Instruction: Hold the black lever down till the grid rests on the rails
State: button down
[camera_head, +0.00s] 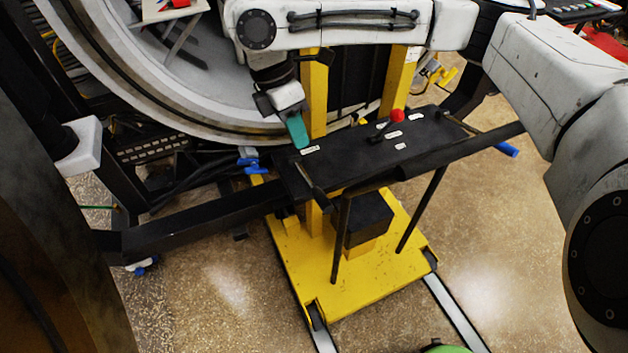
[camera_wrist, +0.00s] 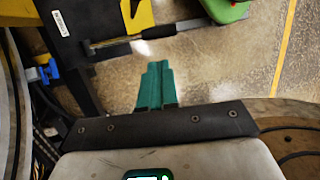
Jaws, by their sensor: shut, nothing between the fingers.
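The black lever (camera_head: 314,190) sticks out from the left end of the black control panel (camera_head: 350,150) on the yellow lift truck. What looks like this lever (camera_wrist: 115,42) also shows in the wrist view, beyond my fingertips. My gripper (camera_head: 298,131) has teal fingers, pointing down by the panel's left end, close to the lever's base. In the wrist view my gripper (camera_wrist: 155,70) is shut and empty, apart from the lever. A pale tray-like piece (camera_head: 172,10) shows inside the round furnace mouth; I cannot tell whether it is the grid. The rails are not clearly visible.
A red-knobbed lever (camera_head: 397,116) stands on the panel, and a blue-gripped handle (camera_head: 507,149) projects at its right. The furnace rim (camera_head: 150,110) curves behind my gripper. The yellow truck base (camera_head: 350,275) stands on floor tracks (camera_head: 455,315). Speckled floor (camera_head: 210,290) is open at front left.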

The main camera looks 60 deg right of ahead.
aim_at(321, 196)
jog(key=x, duration=1.4)
jog(key=shift+a, duration=0.1)
jog(key=shift+a+f, duration=0.1)
